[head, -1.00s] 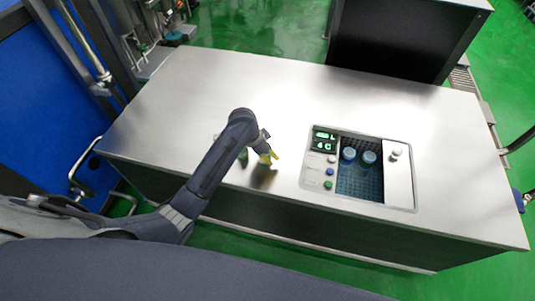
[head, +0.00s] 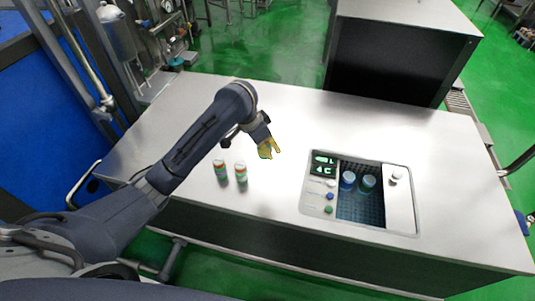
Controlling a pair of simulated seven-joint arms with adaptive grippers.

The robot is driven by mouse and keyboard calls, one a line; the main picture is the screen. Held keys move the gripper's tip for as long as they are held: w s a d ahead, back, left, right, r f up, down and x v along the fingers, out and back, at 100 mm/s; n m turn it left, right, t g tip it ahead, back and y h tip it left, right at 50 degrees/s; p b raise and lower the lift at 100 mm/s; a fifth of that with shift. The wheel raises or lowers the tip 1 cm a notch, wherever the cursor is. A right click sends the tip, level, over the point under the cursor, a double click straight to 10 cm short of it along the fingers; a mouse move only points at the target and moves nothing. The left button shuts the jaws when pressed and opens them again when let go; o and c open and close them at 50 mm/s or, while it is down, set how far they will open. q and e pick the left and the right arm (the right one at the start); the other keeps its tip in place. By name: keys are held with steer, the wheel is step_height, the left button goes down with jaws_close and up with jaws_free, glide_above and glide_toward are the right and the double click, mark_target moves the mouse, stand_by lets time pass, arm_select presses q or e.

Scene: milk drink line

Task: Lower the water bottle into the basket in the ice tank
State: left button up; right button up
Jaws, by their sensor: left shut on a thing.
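My left gripper (head: 269,151), with yellow fingertips, is shut on the water bottle above the steel counter. The gripper hides nearly all of the bottle, so its shape and tilt cannot be told. The ice tank (head: 317,205) is set into the counter to the right of the gripper, apart from it. Its opening shows a dark blue basket (head: 362,212). Two bottles with blue tops, one on the left (head: 347,180) and one on the right (head: 367,183), stand at the far side of the basket. The near part of the basket looks empty. My right gripper is not in view.
Two small bottles with orange and green labels, one (head: 220,170) beside the other (head: 240,172), stand on the counter (head: 300,110) left of the gripper. A white sliding lid (head: 399,205) with a knob covers the tank's right side. The counter between gripper and tank is clear.

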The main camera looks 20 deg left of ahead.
arm_select(q)
steer(key=shift+r, duration=0.55)
steer(key=shift+d+r, duration=0.1)
steer(key=shift+d, duration=0.2)
steer(key=w+d+f, duration=0.1)
steer(key=d+f, duration=0.4)
steer(key=d, duration=0.9)
steer(key=w+d+f, duration=0.1)
steer(key=d+f, duration=0.5)
steer(key=d, duration=0.8)
steer(key=d+f, duration=0.5)
steer(key=d, duration=0.9)
steer(key=shift+w+f, duration=0.2)
steer(key=shift+w, duration=0.2)
steer(key=shift+f, duration=0.1)
